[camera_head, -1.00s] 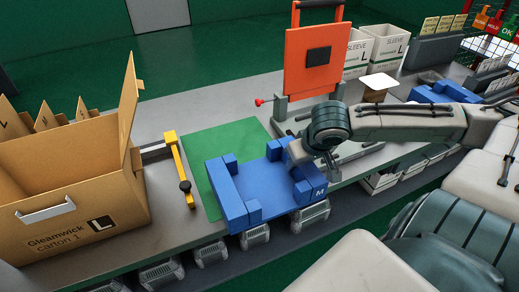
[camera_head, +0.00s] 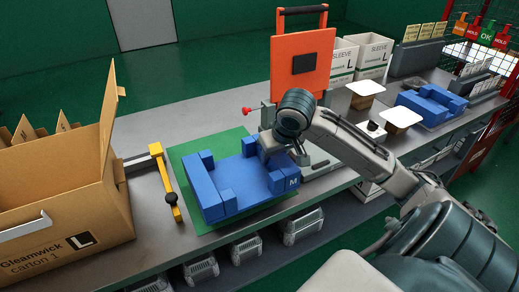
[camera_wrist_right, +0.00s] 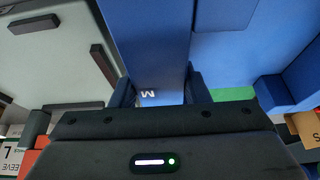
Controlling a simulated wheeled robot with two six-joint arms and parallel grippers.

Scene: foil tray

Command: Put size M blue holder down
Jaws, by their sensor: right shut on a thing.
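The size M blue holder (camera_head: 245,180) is a blue tray with raised corner blocks and a white M on its right end. It lies over the green mat (camera_head: 206,225), roughly level. Whether it touches the mat or hovers slightly above is hard to tell. My right gripper (camera_head: 280,152) is shut on the holder's right end wall. In the right wrist view the wall with the M (camera_wrist_right: 150,45) sits between the fingers of my right gripper (camera_wrist_right: 160,92). My left gripper is out of view.
An open cardboard carton (camera_head: 60,200) stands at left, beside a yellow-and-black bar (camera_head: 165,182). An orange panel (camera_head: 298,75) stands behind my right arm. Another blue holder (camera_head: 430,104), white-topped items and sleeve boxes (camera_head: 372,58) are at right. The table's front edge is close to the holder.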

